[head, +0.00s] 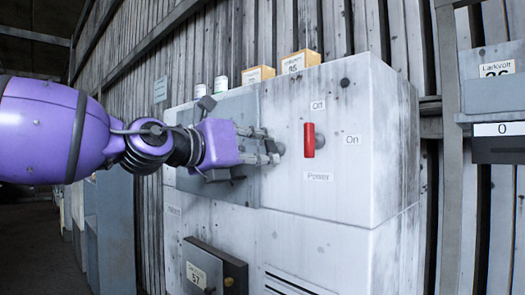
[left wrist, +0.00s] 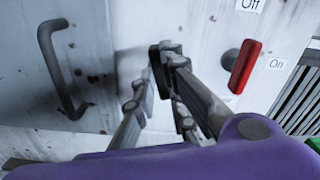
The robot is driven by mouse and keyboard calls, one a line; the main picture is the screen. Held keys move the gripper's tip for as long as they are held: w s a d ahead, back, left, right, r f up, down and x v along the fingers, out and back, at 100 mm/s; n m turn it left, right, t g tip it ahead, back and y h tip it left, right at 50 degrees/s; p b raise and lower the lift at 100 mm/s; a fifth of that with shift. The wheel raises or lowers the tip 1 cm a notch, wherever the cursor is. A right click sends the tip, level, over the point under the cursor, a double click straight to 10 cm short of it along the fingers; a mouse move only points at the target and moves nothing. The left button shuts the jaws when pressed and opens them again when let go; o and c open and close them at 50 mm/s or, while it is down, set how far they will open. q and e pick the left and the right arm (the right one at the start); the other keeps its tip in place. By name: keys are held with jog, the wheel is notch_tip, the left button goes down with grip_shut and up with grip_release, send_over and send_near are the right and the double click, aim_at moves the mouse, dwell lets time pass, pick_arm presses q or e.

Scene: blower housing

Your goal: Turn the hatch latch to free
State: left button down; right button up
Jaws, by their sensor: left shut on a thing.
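The hatch (head: 240,106) is a grey panel on the front of the pale, stained blower housing. My left gripper (head: 266,148), on its purple arm, reaches in from the left at the hatch's right edge. Its fingers are shut on the hatch latch (head: 280,149), a small dark grey part mostly hidden by them. In the left wrist view the fingertips (left wrist: 165,56) meet in front of the housing, and the latch's angle cannot be made out. The hatch's dark bar handle (left wrist: 62,72) is to the left in that view. My right gripper is not in view.
A red power switch (head: 309,140) stands upright just right of the latch, close to my fingers, between "Off" and "On" labels. Yellow boxes (head: 299,62) and small white cans sit on top of the housing. A lower panel marked 57 (head: 197,275) is below.

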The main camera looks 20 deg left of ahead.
pick_arm(q)
jog(key=shift+m, duration=1.5)
jog(key=c, duration=1.8)
grip_release()
jog(key=v, duration=1.2)
